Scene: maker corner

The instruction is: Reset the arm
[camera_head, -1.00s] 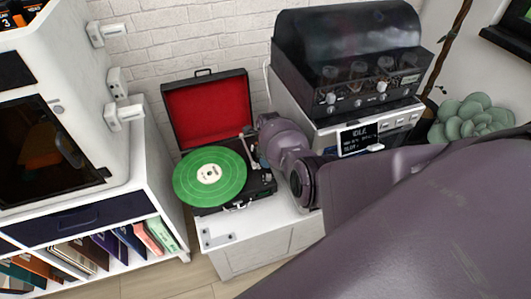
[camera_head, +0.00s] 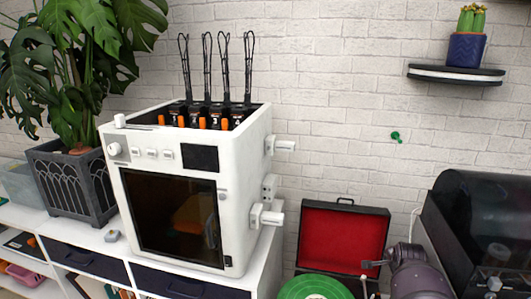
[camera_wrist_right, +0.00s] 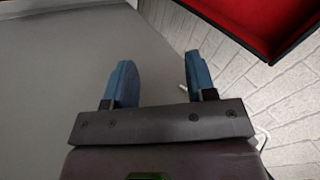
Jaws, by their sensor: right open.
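My right arm's wrist (camera_head: 415,275) shows at the lower right in the head view, beside the open record player. In the right wrist view, my right gripper (camera_wrist_right: 158,85) has its two blue fingers spread apart with nothing between them. The red-lined lid (camera_wrist_right: 262,20) of the record player is at the top right of that view, apart from the fingers. In the head view the record player's lid (camera_head: 343,240) stands open, and a green record (camera_head: 315,288) is partly cut off below. My left gripper is not in view.
A white 3D printer (camera_head: 250,190) stands on a white shelf unit, left of the record player. A potted plant (camera_head: 75,175) is at the left. A dark-covered amplifier (camera_head: 475,225) is close to the right of my arm. A wall shelf (camera_head: 455,76) holds a cactus.

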